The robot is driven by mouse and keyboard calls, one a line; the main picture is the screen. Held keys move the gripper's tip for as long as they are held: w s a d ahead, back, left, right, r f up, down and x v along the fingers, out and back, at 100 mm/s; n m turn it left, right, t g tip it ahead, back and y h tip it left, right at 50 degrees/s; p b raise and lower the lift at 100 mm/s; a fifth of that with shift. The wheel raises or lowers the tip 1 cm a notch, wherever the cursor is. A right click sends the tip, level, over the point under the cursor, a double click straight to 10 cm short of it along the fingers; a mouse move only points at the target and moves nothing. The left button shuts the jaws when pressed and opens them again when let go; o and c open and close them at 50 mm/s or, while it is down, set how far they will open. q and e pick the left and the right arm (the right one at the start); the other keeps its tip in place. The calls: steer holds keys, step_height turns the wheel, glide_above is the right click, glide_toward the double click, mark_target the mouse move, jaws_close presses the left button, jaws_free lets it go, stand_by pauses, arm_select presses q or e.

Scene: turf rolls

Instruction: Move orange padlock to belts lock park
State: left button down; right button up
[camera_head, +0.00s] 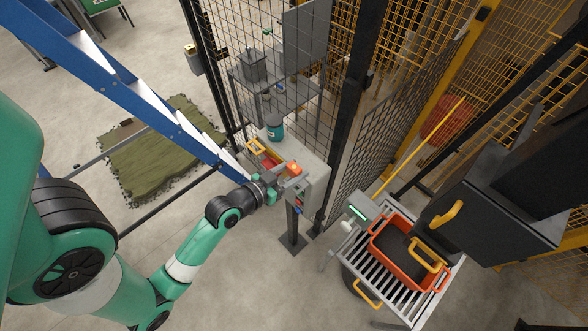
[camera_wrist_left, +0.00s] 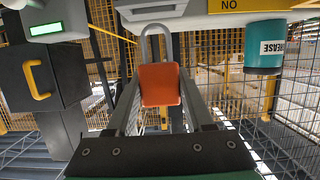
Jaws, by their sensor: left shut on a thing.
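The orange padlock (camera_head: 294,168) is between the fingers of my left gripper (camera_head: 287,182), over the grey box on a post (camera_head: 312,176). In the left wrist view the padlock's orange body (camera_wrist_left: 160,84) sits between my two grey fingers (camera_wrist_left: 160,105), which are shut on it. Its metal shackle points up towards a pale grey part (camera_wrist_left: 150,9); I cannot tell whether they touch. A yellow tray (camera_head: 255,147) lies beside the padlock on the grey top. No label readable as the belts lock park shows. My right gripper is not in view.
A teal grease tin (camera_head: 275,131) stands behind the tray. Mesh fence panels and a dark post (camera_head: 347,120) rise close by. An orange crate (camera_head: 385,255) sits on a roller stand at right.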

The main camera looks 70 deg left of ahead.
arm_select(q)
steer(key=shift+f, duration=0.1)
stand_by(0.3)
steer(key=shift+f+b, duration=0.35)
steer(key=shift+b, duration=0.05)
steer(key=shift+f+b, duration=1.85)
steer(key=shift+f, duration=0.3)
steer(key=shift+c, duration=1)
jaws_free()
steer(key=shift+r, duration=0.1)
steer(key=b+v, duration=0.1)
steer(key=v, duration=1)
steer(key=shift+s, duration=0.25)
